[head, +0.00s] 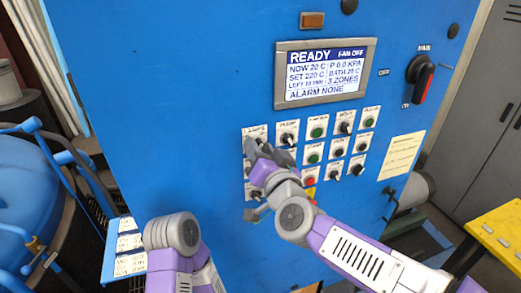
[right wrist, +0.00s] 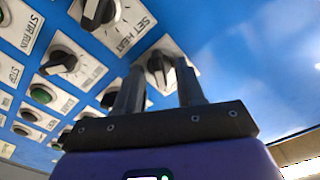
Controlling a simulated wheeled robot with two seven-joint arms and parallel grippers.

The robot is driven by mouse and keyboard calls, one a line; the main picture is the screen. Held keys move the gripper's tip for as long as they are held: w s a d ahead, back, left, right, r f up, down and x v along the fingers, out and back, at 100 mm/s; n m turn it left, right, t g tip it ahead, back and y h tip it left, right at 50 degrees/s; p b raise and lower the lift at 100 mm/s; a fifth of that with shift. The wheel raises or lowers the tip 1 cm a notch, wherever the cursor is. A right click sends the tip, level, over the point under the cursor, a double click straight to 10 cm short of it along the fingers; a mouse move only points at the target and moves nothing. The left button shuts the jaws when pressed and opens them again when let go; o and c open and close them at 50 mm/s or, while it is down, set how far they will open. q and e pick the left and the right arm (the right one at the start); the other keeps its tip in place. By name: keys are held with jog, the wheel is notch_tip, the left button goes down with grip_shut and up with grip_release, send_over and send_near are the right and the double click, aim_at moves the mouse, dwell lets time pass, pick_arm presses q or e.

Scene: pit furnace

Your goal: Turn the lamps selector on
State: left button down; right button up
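The control panel (head: 180,100) is a blue upright face with rows of white-plated knobs and buttons below its display. My right gripper (head: 257,153) is at the left column of these controls and covers part of it. The plate at the top of that column (head: 256,131) has a label too small to read surely. In the right wrist view, my right gripper (right wrist: 160,80) has its fingers apart, one on each side of a dark selector knob (right wrist: 157,68) on a white plate. Contact with the knob cannot be told. That knob's label is not readable. My left gripper is out of view.
The display (head: 325,72) reads READY, FAN OFF, ALARM NONE. Neighbouring knobs and buttons crowd close by, including the SET HEAT knob (right wrist: 97,12). A red-handled main switch (head: 421,80) is at right. A yellow table (head: 500,235) stands at lower right.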

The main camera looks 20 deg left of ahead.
jog(key=shift+s, duration=0.1)
jog(key=v, duration=0.7)
jog(key=shift+d, duration=0.15)
jog(key=shift+f, duration=0.1)
jog(key=w+d+f+g+h+b, duration=0.1)
jog(key=w+d+f+g+h, duration=0.15)
jog(key=f, duration=1.15)
jog(key=w+d+f+m+g+h+b, duration=0.15)
jog(key=d+f, duration=0.25)
jog(key=f, duration=0.9)
jog(key=w+d+f+g+h+b, duration=0.1)
jog(key=w+d+f+g+b, duration=0.2)
jog(key=f, duration=1.1)
jog(key=s+d+f+g, duration=0.1)
jog(key=s+d+f, duration=0.15)
jog(key=f, duration=0.25)
jog(key=s+d+f+g+h, duration=0.1)
jog(key=s+d+f, duration=0.1)
jog(key=s+f, duration=0.3)
jog(key=s+d+f+g, duration=0.1)
jog(key=s+d+f, duration=0.1)
jog(key=f, duration=0.4)
jog(key=s+d+f+m+g+b, duration=0.1)
jog(key=s+d+f+g, duration=0.2)
jog(key=s+f, duration=0.7)
jog(key=s+g, duration=0.1)
jog(key=s, duration=0.2)
jog(key=shift+m+g+b, duration=0.3)
jog(key=shift+m+b, duration=0.05)
jog(key=shift+b, duration=0.05)
